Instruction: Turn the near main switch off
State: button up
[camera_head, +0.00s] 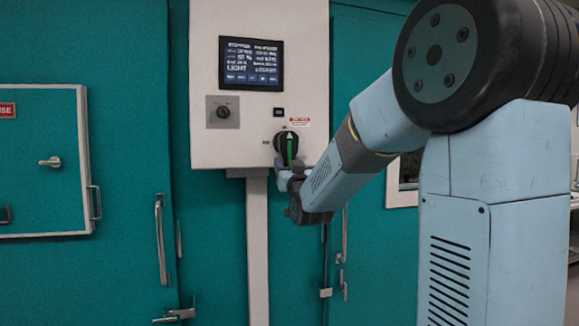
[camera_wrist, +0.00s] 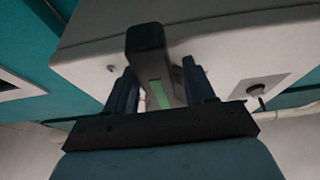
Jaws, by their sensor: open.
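The main switch (camera_head: 286,148) is a black rotary knob with a green stripe, low on the right of the white control box (camera_head: 215,150). Its grip stands upright, with the green stripe vertical. In the wrist view the black switch grip (camera_wrist: 147,45) with its green stripe rises between my two fingers. My gripper (camera_head: 288,166) is at the switch from below, partly hidden by my arm. In the wrist view my gripper (camera_wrist: 158,68) is open, one finger on each side of the grip, with gaps visible. Whether either finger touches it is unclear.
The box also carries a lit display (camera_head: 251,63), a smaller knob on a grey plate (camera_head: 222,112) and a red-and-white label (camera_head: 299,122). A white post (camera_head: 257,250) supports it. Teal chamber doors with a long handle (camera_head: 160,240) stand behind.

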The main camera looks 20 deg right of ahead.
jog(key=shift+c, duration=0.2)
grip_shut()
dwell(0.3)
jog(key=shift+d, duration=0.1)
